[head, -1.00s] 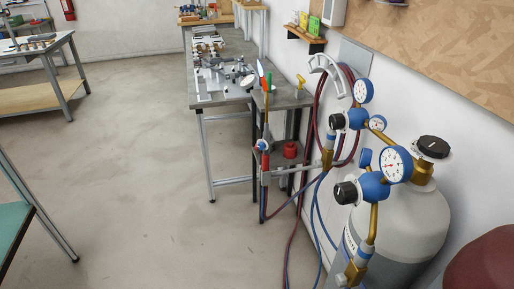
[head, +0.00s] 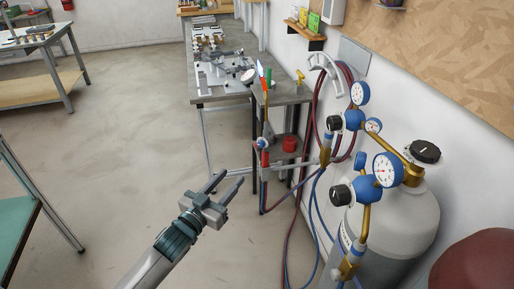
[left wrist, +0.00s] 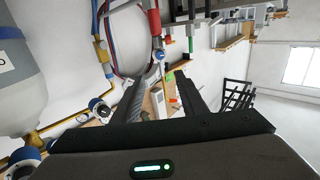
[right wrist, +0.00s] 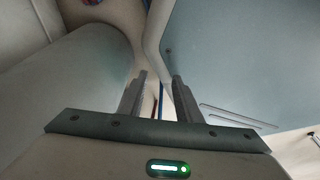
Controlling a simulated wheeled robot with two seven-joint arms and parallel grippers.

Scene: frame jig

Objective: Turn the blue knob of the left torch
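The torch (head: 265,160) hangs at the front edge of the small grey stand, with red and blue parts and hoses running down. Its round blue knob (head: 262,143) faces me. In the left wrist view, a similar blue knob (left wrist: 160,55) shows upside down below a red part (left wrist: 154,20), beyond the fingers. My left gripper (head: 231,177) is open and empty, in the air left of and below the knob in the head view, apart from it. My right gripper (right wrist: 160,77) is open and empty in its wrist view and outside the head view.
Regulators with gauges (head: 387,168) and black knobs sit on a grey cylinder (head: 390,225) at right. Red and blue hoses (head: 317,200) hang between cylinder and stand. A long workbench (head: 222,92) stands behind. The floor (head: 110,130) at left is clear.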

